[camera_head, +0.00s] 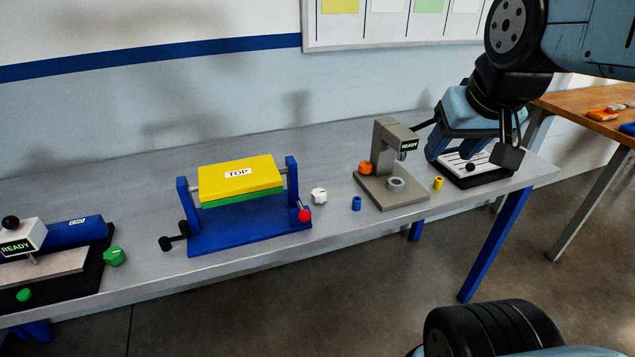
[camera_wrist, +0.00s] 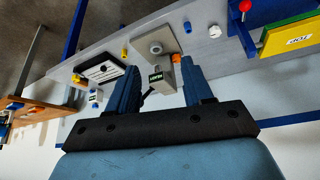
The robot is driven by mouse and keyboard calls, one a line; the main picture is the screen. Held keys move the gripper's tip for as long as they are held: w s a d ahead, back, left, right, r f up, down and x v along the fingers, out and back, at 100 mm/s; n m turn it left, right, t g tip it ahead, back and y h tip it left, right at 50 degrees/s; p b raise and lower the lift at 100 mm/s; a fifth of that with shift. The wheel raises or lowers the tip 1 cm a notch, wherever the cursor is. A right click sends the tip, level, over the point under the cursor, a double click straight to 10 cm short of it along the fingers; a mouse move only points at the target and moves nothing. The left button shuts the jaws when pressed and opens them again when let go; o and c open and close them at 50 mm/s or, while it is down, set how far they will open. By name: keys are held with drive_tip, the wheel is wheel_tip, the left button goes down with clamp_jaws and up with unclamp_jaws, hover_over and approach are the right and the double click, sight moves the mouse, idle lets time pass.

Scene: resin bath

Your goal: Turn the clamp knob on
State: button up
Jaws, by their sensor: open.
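No knob in view is labelled as the clamp knob. An orange knob (camera_head: 366,168) sits on the left side of a grey press-like stand (camera_head: 383,142) with a READY label. It also shows in the wrist view (camera_wrist: 176,57). A green knob (camera_head: 24,295) is on the front of the left device, and a green faceted knob (camera_head: 115,256) is at its right side. My gripper (camera_head: 458,155) is open and empty, right of the grey stand and above the right end of the bench. In the wrist view the stand shows between my fingers (camera_wrist: 160,88), farther off.
A blue cradle (camera_head: 250,238) holds a yellow-green block labelled TOP (camera_head: 240,176). A white faceted piece (camera_head: 319,195), a blue cylinder (camera_head: 356,203) and a yellow cylinder (camera_head: 438,183) stand on the bench. A black-based plate (camera_head: 470,178) lies below my gripper. The bench front is mostly clear.

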drive_tip(key=shift+o, duration=0.7)
drive_tip(key=shift+w+a, duration=0.1)
drive_tip(key=shift+w, duration=0.15)
drive_tip(key=shift+o, duration=0.6)
drive_tip(key=w+a+n+g, duration=0.1)
drive_tip(key=w+a+n, duration=0.1)
drive_tip(key=w+n, duration=0.2)
drive_tip(key=shift+w+a+f, duration=0.15)
drive_tip(key=shift+w+a, duration=0.1)
drive_tip(key=shift+w, duration=0.95)
drive_tip(key=n+g, duration=0.5)
drive_tip(key=n, duration=0.9)
hover_over(320, 192)
wheel_tip(320, 192, down, 14)
wheel_tip(320, 192, down, 13)
drive_tip(key=shift+s+r, duration=0.1)
